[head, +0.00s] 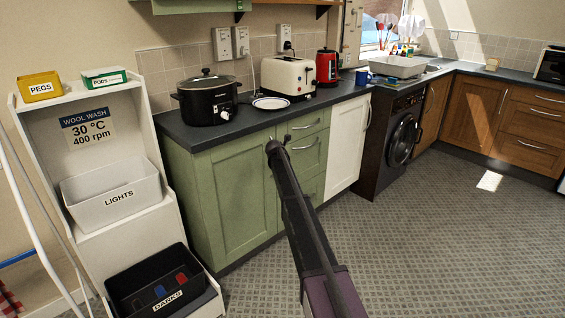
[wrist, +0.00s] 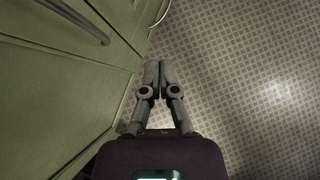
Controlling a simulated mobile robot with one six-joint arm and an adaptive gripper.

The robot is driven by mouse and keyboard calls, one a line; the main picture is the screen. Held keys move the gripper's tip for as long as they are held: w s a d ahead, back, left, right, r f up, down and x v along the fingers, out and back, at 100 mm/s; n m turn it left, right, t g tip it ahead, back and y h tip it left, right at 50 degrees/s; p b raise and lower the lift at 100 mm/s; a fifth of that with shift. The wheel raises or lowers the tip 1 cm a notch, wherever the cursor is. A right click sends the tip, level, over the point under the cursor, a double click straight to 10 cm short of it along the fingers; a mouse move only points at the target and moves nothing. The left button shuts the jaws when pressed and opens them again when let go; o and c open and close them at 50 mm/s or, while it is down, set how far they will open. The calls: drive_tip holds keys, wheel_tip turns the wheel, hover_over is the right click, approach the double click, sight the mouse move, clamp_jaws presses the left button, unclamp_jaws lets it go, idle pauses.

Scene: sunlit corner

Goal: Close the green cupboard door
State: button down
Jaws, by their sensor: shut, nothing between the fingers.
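The green cupboard door (head: 235,195) is in the lower left unit under the dark worktop, left of the green drawers (head: 308,152). It looks flush with the unit front, though my arm hides part of its right side. My gripper (head: 273,147) is in front of the door's upper right edge, by the drawers. In the wrist view, my gripper (wrist: 160,68) has its two fingers together and empty, over the floor. Green fronts (wrist: 50,95) with a dark handle (wrist: 85,18) lie to its left. I cannot tell whether it touches them.
A white shelf unit (head: 85,102) with a black darks bin (head: 125,302) stands left of the cupboard. A slow cooker (head: 207,100), plate (head: 270,103) and toaster (head: 288,77) sit on the worktop. The tiled floor (head: 430,240) to the right is clear.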

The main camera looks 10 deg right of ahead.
drive_tip(key=shift+s+d+r+p, duration=0.2)
drive_tip(key=shift+s+r+p, duration=0.3)
drive_tip(key=shift+s+r, duration=0.15)
drive_tip(key=shift+s+d+r+p, duration=0.2)
drive_tip(key=shift+s+r+p, duration=0.35)
drive_tip(key=shift+r, duration=0.15)
drive_tip(key=shift+s, duration=0.1)
drive_tip(key=s+a+f+m+g+y, duration=0.2)
drive_tip(key=s+a+m, duration=0.2)
drive_tip(key=s+m, duration=1.05)
drive_tip(key=s+a+f+m+g+y, duration=0.1)
drive_tip(key=s+a+m+g, duration=0.3)
drive_tip(key=s, duration=1.9)
drive_tip(key=s+a+f+m+g+y, duration=0.1)
drive_tip(key=s+a+f+m+y, duration=0.15)
drive_tip(key=s+m, duration=1.2)
drive_tip(key=s+r+n+p, duration=0.1)
drive_tip(key=r+n+p, duration=0.1)
drive_tip(key=r+p, duration=0.8)
drive_tip(key=s+r+n+p, duration=0.2)
drive_tip(key=r+p, duration=0.8)
drive_tip(key=shift+s+a+r, duration=0.25)
drive_tip(key=shift+a+r, duration=0.1)
